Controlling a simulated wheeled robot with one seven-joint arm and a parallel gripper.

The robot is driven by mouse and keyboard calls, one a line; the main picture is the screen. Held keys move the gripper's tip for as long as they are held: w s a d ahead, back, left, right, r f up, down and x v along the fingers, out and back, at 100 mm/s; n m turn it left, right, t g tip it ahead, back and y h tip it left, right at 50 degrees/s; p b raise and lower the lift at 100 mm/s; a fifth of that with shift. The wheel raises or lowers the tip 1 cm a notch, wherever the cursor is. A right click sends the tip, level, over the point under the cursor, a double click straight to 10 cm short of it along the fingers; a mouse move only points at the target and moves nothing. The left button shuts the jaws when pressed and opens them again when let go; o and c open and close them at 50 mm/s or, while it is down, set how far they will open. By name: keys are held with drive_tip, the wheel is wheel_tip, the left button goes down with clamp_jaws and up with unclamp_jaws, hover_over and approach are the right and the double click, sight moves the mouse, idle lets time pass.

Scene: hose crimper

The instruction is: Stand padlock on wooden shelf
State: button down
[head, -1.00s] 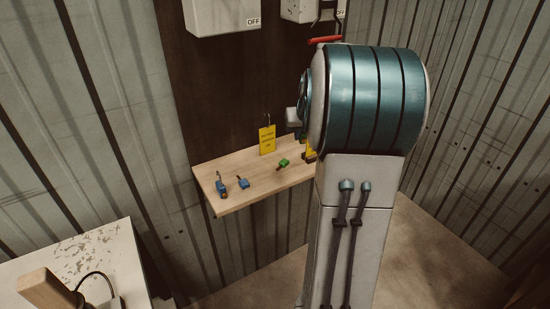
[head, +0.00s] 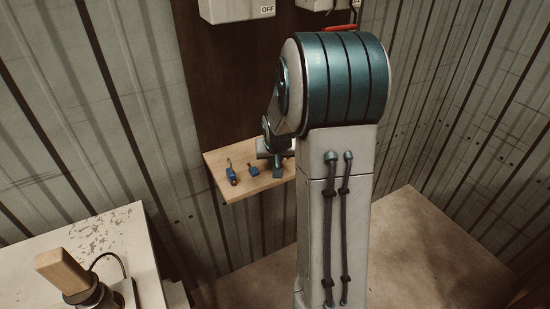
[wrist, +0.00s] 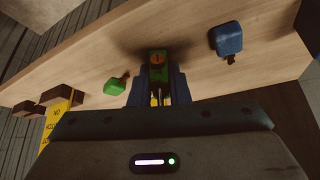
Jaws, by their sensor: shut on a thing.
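The wooden shelf (head: 270,185) is fixed to the wall in the head view, partly covered by my arm. It fills much of the wrist view (wrist: 195,72). My gripper (wrist: 157,85) is shut on a green padlock (wrist: 158,60) with an orange round spot on its face. The padlock is between the fingers, close to the shelf surface. I cannot tell whether it touches the wood. In the head view my gripper (head: 277,172) is over the shelf, and the held padlock is hidden.
A small green piece (wrist: 116,87) lies left of the fingers. A blue piece (wrist: 227,38) lies to the right. A yellow tag (wrist: 57,120) and brown blocks (wrist: 65,95) are farther left.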

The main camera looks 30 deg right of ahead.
drive_tip(key=shift+f, duration=0.15)
drive_tip(key=c, duration=1.4)
unclamp_jaws()
drive_tip(key=shift+o, duration=0.2)
drive_tip(key=shift+r, duration=0.25)
drive_tip(key=v, duration=1.2)
drive_tip(key=s+a+n+g+y, duration=0.1)
drive_tip(key=s+a+n, duration=0.1)
drive_tip(key=s+a, duration=0.5)
drive_tip(key=s+a+f+n+g+y, duration=0.1)
drive_tip(key=s+a+n, duration=0.1)
drive_tip(key=s+a, duration=0.5)
drive_tip(key=s, duration=0.6)
